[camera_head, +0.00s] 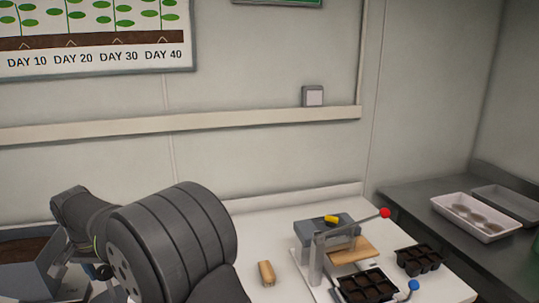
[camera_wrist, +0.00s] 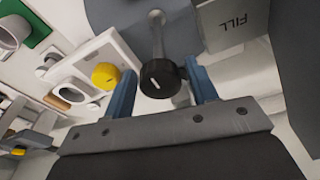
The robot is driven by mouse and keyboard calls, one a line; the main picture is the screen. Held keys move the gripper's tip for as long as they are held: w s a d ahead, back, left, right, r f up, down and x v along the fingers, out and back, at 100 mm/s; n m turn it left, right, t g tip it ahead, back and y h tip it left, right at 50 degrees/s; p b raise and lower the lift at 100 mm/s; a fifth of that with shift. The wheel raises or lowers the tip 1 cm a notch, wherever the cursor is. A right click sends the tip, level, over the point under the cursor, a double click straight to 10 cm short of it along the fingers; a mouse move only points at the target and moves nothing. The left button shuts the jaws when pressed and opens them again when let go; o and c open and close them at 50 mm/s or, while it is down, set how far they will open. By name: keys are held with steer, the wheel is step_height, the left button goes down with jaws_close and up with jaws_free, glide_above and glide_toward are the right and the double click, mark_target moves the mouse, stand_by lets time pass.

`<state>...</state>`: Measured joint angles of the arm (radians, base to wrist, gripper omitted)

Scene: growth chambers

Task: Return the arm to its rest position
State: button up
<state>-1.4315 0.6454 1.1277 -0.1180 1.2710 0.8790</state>
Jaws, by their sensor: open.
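My arm fills the lower left of the head view, its thick grey links raised beside the white table; the gripper end is out of sight there. In the wrist view my gripper (camera_wrist: 160,78) is open, its two blue fingers spread apart. A black knob with a white mark (camera_wrist: 163,80) shows between the fingertips in the picture. I cannot tell how far the knob is from the fingers, and nothing looks gripped. A grey housing marked FILL (camera_wrist: 238,22) is at the upper right of the wrist view.
The white table (camera_head: 245,240) holds a lever press with a red-tipped handle (camera_head: 315,265), a wooden block (camera_head: 266,272) and dark cell trays (camera_head: 419,259). A grey bench with a pale tray (camera_head: 438,204) is at right. A yellow knob (camera_wrist: 106,76) shows in the wrist view.

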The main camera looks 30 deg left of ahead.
steer(key=shift+n+g+y, duration=0.3)
steer(key=shift+n+g, duration=0.1)
steer(key=shift+n, duration=2.8)
